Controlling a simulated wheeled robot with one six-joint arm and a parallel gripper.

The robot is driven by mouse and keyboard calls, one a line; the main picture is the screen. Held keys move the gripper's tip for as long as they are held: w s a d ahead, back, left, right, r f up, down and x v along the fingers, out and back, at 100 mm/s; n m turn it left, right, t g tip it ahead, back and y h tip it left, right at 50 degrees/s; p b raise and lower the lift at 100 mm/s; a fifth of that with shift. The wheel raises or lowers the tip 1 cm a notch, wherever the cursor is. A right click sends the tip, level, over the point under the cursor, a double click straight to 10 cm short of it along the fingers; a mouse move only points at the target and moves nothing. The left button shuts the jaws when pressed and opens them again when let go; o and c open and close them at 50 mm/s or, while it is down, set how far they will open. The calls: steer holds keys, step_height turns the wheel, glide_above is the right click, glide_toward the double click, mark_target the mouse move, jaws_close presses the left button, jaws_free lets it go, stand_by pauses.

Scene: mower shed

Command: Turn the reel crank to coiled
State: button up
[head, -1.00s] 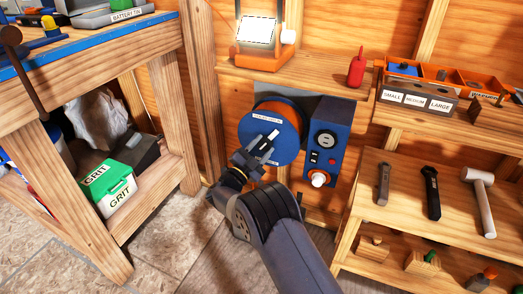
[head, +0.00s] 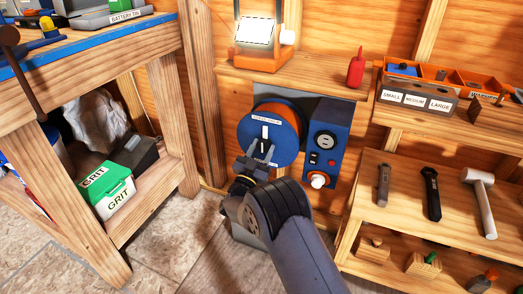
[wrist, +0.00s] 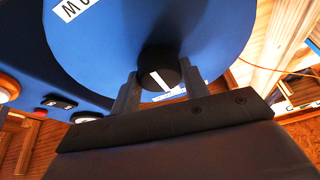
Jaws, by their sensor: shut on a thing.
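The reel (head: 250,135) is a blue disc with an orange drum behind it, mounted low on the shed wall. A pale label sits near its top; I cannot read it. The reel crank (wrist: 158,68) is a dark round hub with a white line, in the middle of the disc. In the head view a white bar on the crank (head: 265,132) stands nearly upright. My gripper (head: 262,153) is at the disc's lower middle. In the wrist view my gripper (wrist: 160,88) has a finger on either side of the crank and is shut on it. The fingers partly hide it.
A blue control box (head: 327,140) with a dial, switches and a white knob stands right beside the reel. A wooden shelf (head: 300,78) with a lantern (head: 262,48) is above. A workbench (head: 150,50) stands left, tool shelves (head: 410,190) right. Floor below is clear.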

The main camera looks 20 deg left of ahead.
stand_by(0.4)
steer(key=o, duration=1)
steer(key=p+v, duration=0.2)
steer(key=v, duration=0.9)
steer(key=shift+w+d, duration=0.1)
steer(key=shift+w, duration=0.05)
steer(key=b+x, duration=0.2)
steer(key=x, duration=0.9)
steer(key=shift+m, duration=0.3)
